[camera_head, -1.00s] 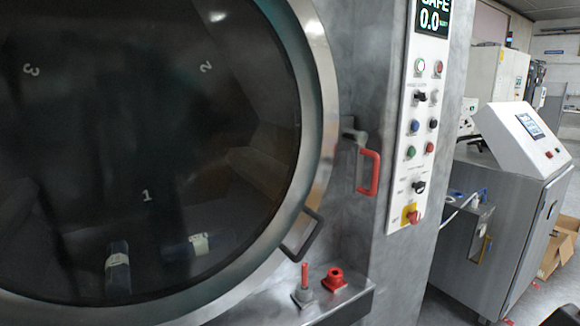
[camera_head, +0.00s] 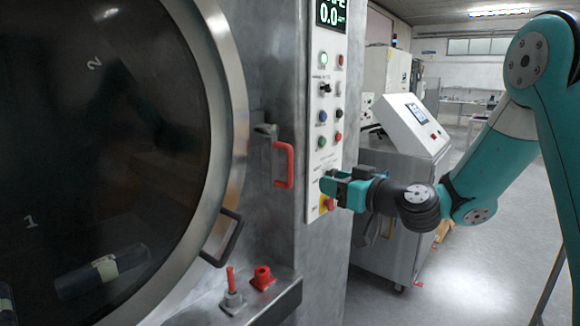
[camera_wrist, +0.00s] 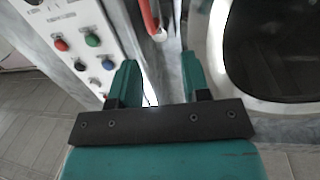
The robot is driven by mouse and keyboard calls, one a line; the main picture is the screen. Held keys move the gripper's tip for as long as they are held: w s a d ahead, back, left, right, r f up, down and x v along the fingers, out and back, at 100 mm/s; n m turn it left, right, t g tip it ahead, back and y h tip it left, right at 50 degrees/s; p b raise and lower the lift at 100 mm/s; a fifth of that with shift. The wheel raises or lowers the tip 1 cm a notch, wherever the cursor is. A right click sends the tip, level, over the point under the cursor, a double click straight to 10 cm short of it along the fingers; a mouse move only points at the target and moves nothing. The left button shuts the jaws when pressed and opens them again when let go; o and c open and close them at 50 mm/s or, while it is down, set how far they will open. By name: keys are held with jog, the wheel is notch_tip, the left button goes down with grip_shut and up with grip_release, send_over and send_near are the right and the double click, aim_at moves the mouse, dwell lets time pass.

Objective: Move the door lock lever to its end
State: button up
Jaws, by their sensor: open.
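The red door lock lever (camera_head: 284,165) is a U-shaped handle on a grey mount, between the round door and the control panel. In the head view, my gripper (camera_head: 328,187) is in front of the panel's lower part, right of the lever and slightly lower. In the wrist view, my gripper (camera_wrist: 158,65) has its two teal fingers apart with nothing between them. The red lever (camera_wrist: 150,16) shows at the top of that view, beyond the fingertips and apart from them. Its upper part is cut off there.
The round door (camera_head: 238,130) has a dark handle (camera_head: 222,238) at its rim. A ledge below holds a small red stick (camera_head: 231,278) and a red fitting (camera_head: 263,277). The control panel (camera_head: 325,110) has several buttons. A steel cabinet (camera_head: 400,230) stands to the right.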

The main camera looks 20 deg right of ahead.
aim_at(292, 164)
jog(key=shift+t+h, duration=0.3)
jog(key=shift+t, duration=0.1)
jog(key=p+x, duration=0.3)
jog(key=x, duration=0.2)
jog(key=d+p+x, duration=0.1)
jog(key=p+x, duration=0.3)
jog(key=x, duration=0.1)
jog(key=p+x, duration=0.3)
jog(key=x, duration=0.3)
jog(key=shift+w+d+r+p, duration=0.1)
jog(key=shift+w+d+p, duration=0.1)
jog(key=shift+w+p, duration=0.15)
jog(key=shift+w+a+p, duration=0.25)
jog(key=shift+w+p, duration=0.05)
jog(key=shift+w, duration=0.3)
grip_shut()
